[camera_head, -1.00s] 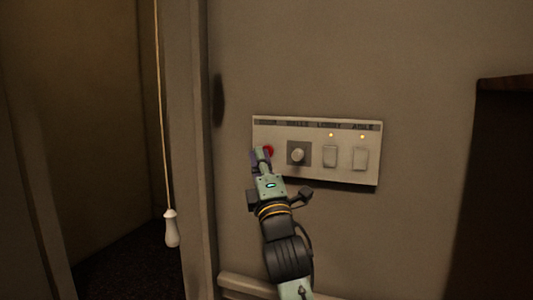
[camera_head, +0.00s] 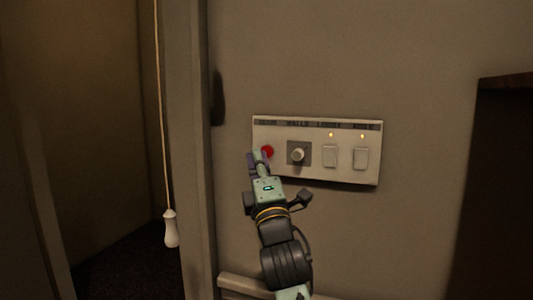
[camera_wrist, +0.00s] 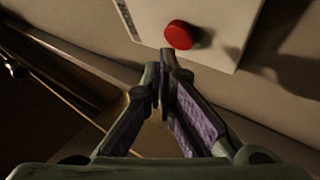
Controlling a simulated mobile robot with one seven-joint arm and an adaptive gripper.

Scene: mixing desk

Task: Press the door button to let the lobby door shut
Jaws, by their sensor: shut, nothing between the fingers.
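The red door button (camera_head: 267,151) is at the left end of a pale wall panel (camera_head: 315,174). The button (camera_wrist: 178,35) also shows in the wrist view, standing out from the panel, just above and right of my fingertips. My gripper (camera_head: 254,156) is shut and empty, at the panel's lower left, beside the button. In the wrist view my gripper (camera_wrist: 166,58) has its fingertips together, apart from the button in the picture. The depth gap between the fingertips and the button is hard to tell.
A pull cord with a white handle (camera_head: 171,229) hangs in the doorway at left. A dark shelf-like shape (camera_head: 506,84) stands at far right.

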